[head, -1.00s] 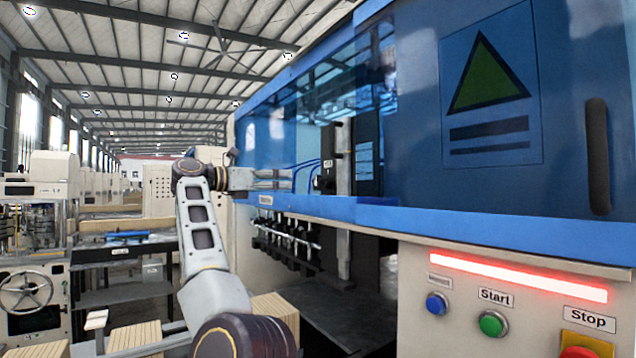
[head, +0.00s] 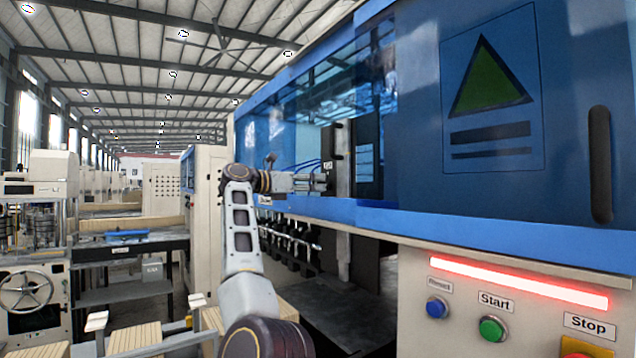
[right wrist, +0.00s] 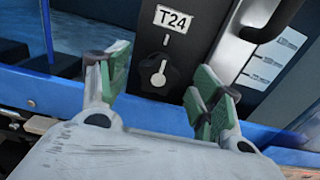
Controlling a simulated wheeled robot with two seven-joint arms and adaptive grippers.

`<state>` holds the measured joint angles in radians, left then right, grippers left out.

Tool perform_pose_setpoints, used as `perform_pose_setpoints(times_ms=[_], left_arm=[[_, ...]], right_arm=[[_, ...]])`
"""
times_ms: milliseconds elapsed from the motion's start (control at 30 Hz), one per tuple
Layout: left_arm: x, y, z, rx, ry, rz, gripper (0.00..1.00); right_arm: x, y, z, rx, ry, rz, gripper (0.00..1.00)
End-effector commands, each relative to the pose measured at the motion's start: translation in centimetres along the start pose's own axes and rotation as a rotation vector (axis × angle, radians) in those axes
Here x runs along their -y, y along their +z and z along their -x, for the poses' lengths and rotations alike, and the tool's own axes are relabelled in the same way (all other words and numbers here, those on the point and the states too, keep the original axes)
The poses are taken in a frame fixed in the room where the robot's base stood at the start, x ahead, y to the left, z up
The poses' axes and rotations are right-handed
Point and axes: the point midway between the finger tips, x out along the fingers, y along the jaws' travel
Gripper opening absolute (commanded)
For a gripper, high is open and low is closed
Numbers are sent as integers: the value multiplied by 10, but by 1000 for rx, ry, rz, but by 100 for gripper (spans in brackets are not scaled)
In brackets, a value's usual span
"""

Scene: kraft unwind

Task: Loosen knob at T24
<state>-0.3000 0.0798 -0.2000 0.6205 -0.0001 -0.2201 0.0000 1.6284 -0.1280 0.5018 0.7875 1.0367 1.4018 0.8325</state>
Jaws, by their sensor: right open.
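The knob (right wrist: 158,76) is a black round knob with a pale key-shaped mark, on a dark panel below a white label (right wrist: 172,18) reading T24. My right gripper (right wrist: 158,92) is open in the right wrist view, with one green-padded finger to the left of the knob and the others to its right. The knob shows between the fingers; contact cannot be told. In the head view my right gripper (head: 318,183) reaches the dark upright panel (head: 341,165), and the knob is not discernible there. My left gripper is not in view.
A blue ledge (head: 410,215) runs below the panel. A black handle (right wrist: 270,20) stands to the right of the label in the right wrist view. Start (head: 493,328) and Stop buttons sit below a red light bar (head: 520,278). Wooden crates (head: 145,340) stand at lower left.

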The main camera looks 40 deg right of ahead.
Motion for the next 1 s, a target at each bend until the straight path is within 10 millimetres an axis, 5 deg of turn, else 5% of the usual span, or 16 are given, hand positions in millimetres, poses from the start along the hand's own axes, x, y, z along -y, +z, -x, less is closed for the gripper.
perform_pose_setpoints(times_ms=[300,667,1000], left_arm=[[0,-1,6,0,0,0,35],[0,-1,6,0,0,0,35],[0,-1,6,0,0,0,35]], right_arm=[[0,0,-26,-1,-1,0,66],[0,0,-29,-1,0,0,66],[0,0,-28,-1,0,0,22]])
